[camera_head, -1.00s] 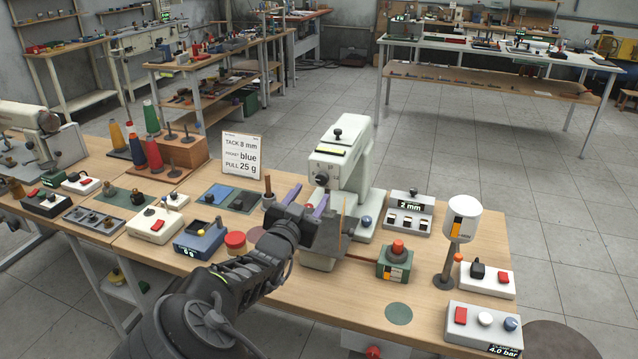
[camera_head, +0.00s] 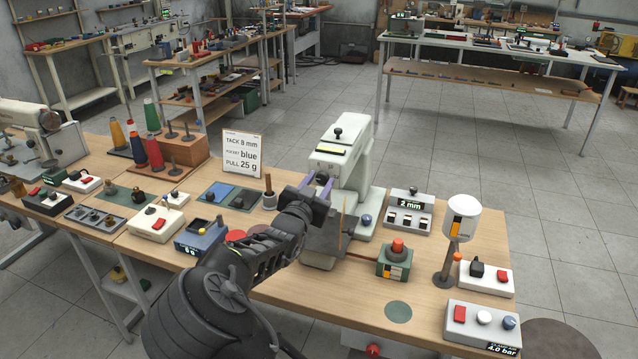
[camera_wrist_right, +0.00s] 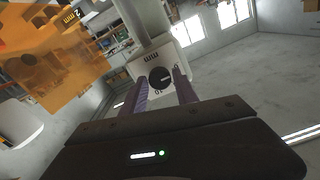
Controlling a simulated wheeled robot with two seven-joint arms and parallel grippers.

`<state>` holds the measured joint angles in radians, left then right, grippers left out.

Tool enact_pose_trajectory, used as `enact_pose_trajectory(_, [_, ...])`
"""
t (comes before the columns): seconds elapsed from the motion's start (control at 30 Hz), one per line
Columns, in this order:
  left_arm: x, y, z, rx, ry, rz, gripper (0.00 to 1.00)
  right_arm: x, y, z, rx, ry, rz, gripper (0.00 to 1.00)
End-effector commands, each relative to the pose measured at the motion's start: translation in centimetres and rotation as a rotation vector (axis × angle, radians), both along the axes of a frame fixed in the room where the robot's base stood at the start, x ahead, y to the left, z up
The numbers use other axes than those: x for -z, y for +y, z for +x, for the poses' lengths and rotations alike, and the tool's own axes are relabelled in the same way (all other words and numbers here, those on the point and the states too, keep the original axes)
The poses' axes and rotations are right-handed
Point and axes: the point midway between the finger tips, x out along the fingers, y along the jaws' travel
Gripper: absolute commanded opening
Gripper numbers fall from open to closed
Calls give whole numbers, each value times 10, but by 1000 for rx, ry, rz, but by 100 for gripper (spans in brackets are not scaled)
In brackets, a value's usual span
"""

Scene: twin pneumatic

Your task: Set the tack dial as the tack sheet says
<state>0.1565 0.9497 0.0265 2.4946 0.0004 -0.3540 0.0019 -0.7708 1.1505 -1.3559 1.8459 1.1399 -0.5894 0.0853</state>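The tack sheet (camera_head: 242,153) stands upright on the bench and appears to read TACK 8 mm, pocket blue, PULL 25 g. The tack dial (camera_wrist_right: 161,78) is a round black knob with a pale mark on the white head of the sewing machine (camera_head: 349,170); "mm" is printed by it. My right gripper (camera_head: 317,183) is open in front of the dial. In the right wrist view its two purple fingers reach to either side of the knob, with no clear contact. In the head view my gripper hides most of the dial. My left gripper is out of view.
A green box with a red button (camera_head: 396,260) and a white lamp-like post (camera_head: 461,219) stand further right. An orange see-through panel (camera_wrist_right: 45,65) is close on the left in the right wrist view.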

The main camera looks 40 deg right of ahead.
Motion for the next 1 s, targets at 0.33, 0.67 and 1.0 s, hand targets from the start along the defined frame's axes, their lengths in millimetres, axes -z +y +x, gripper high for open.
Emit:
enact_pose_trajectory(0.33, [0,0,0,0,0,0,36,0,0,0,0,0,0,6])
enact_pose_trajectory(0.67, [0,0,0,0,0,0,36,0,0,0,0,-2,1,0])
enact_pose_trajectory(1.0, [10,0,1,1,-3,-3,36,2,0,0,0,-66,46,0])
